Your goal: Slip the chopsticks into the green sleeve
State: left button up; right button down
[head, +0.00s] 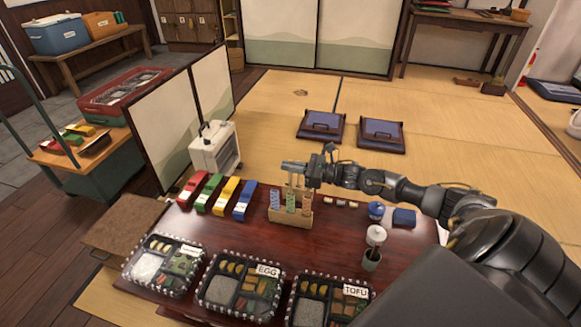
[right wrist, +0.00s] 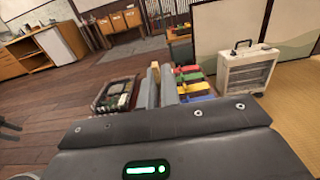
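The green sleeve (head: 208,191) lies at the back left of the dark red table, between a red and a yellow one; it also shows in the right wrist view (right wrist: 193,77). A wooden stand (head: 291,216) holds upright bundles with blue, green and orange patterned wraps. Thin tan chopsticks (head: 290,182) rise from it. My right gripper (head: 287,165) is level at the top of these sticks, pointing left. In the right wrist view its fingers (right wrist: 158,90) are close together with a tan sliver between them. I cannot tell whether they grip it. My left gripper is not in view.
Three bento boxes (head: 240,314) line the table's front edge. A white heater (head: 214,150) stands behind the sleeves. A dark cup (head: 371,262), a blue pot (head: 376,210) and a blue box (head: 404,217) stand at the right. The table between stand and bento boxes is clear.

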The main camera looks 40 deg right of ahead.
jog(key=shift+f, duration=0.15)
jog(key=shift+f+b, duration=0.85)
jog(key=shift+b, duration=0.2)
jog(key=c, duration=1.1)
grip_release()
jog(key=shift+o, duration=0.2)
jog(key=shift+s, duration=0.1)
jog(key=p+v, duration=0.1)
jog(key=v, duration=0.9)
jog(key=shift+s+d, duration=0.25)
